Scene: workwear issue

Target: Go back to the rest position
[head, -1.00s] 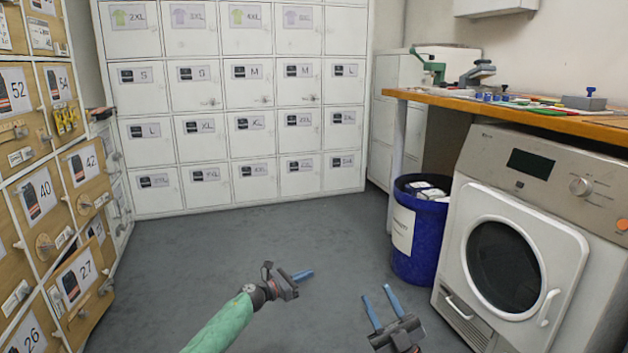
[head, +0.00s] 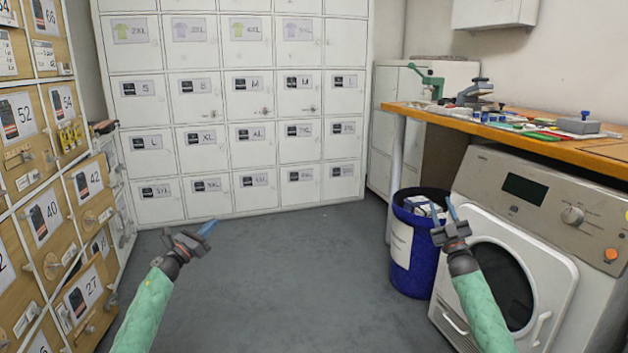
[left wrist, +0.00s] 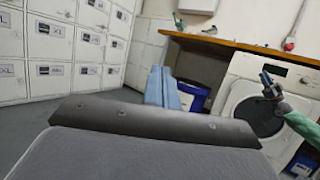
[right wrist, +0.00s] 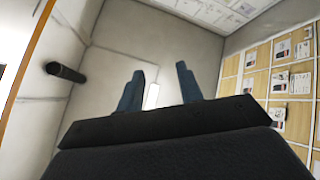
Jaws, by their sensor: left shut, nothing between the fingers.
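My left gripper (head: 207,230) is over the grey floor in the left half of the head view, in front of the white lockers. Its blue fingers are together and empty; they also show in the left wrist view (left wrist: 162,88). My right gripper (head: 451,212) is in front of the washing machine and beside the blue bin in the head view. Its two fingers stand apart with nothing between them in the right wrist view (right wrist: 158,88). Both arms have green sleeves.
White lockers (head: 236,142) fill the back wall. Wooden numbered compartments (head: 70,215) stand at the left. At the right are a blue bin (head: 424,268), a white washing machine (head: 560,285) and a wooden worktop (head: 520,133) with tools. The middle floor (head: 300,280) is clear.

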